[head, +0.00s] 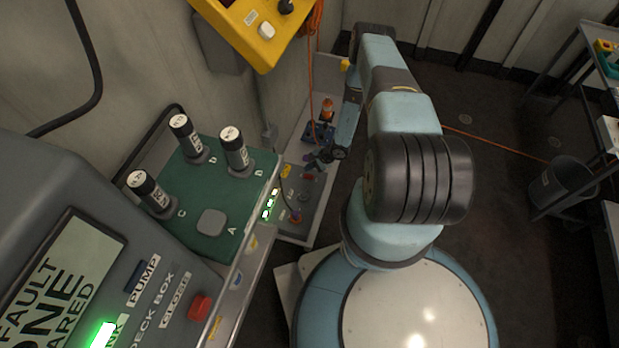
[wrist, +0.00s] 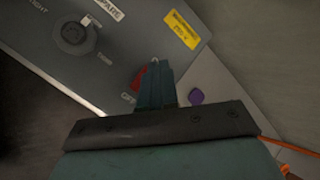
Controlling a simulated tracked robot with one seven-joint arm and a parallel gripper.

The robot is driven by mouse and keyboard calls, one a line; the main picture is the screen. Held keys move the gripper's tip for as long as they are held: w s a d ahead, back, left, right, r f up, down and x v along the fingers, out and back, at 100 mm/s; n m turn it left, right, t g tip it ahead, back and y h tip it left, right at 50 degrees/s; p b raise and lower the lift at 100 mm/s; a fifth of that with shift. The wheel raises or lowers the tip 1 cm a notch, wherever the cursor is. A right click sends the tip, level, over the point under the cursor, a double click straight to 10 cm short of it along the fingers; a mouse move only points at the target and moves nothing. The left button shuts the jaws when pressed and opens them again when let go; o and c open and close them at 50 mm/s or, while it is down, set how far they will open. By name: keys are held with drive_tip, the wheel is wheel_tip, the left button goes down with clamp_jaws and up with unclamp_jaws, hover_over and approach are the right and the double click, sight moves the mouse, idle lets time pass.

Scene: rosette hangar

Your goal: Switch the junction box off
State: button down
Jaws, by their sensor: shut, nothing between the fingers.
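A grey panel (wrist: 110,45) shows in the wrist view, with a dark round knob (wrist: 73,34), a yellow label (wrist: 183,29) and lettering that seems to read OFF. I take it as the junction box, though its name is not readable. A red part (wrist: 138,78) sits at its lower edge, partly hidden by my gripper (wrist: 154,64). My gripper is shut and empty, its tips over the panel edge beside the red part; I cannot tell if they touch. In the head view my gripper (head: 322,157) is small and dark above a low grey panel (head: 318,196).
A green-topped unit (head: 210,222) with several black cylinders stands left of my arm. A grey deck box (head: 150,295) with a red button is nearer. A yellow box (head: 250,28) hangs above. A bin (head: 562,185) and shelving stand right, with open floor before them.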

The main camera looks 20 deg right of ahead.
sight(306, 177)
drive_tip(key=shift+s+d+f, duration=0.1)
drive_tip(key=shift+d+f, duration=0.05)
drive_tip(key=shift+f, duration=0.8)
drive_tip(key=shift+s+d+f, duration=0.1)
drive_tip(key=shift+f, duration=0.85)
drive_tip(key=shift+f, duration=0.3)
idle(0.6)
drive_tip(key=shift+s+d+f, duration=0.15)
drive_tip(key=shift+s+f, duration=0.05)
drive_tip(key=shift+f, duration=0.3)
idle(1.4)
drive_tip(key=shift+r, duration=0.35)
drive_tip(key=shift+w+a+r, duration=0.1)
drive_tip(key=shift+a+r, duration=0.05)
drive_tip(key=shift+r, duration=0.7)
drive_tip(key=shift+w+a+r, duration=0.1)
drive_tip(key=shift+r, duration=0.8)
drive_tip(key=shift+w+a+r, duration=0.1)
drive_tip(key=shift+a+r, duration=0.05)
drive_tip(key=shift+r, duration=0.7)
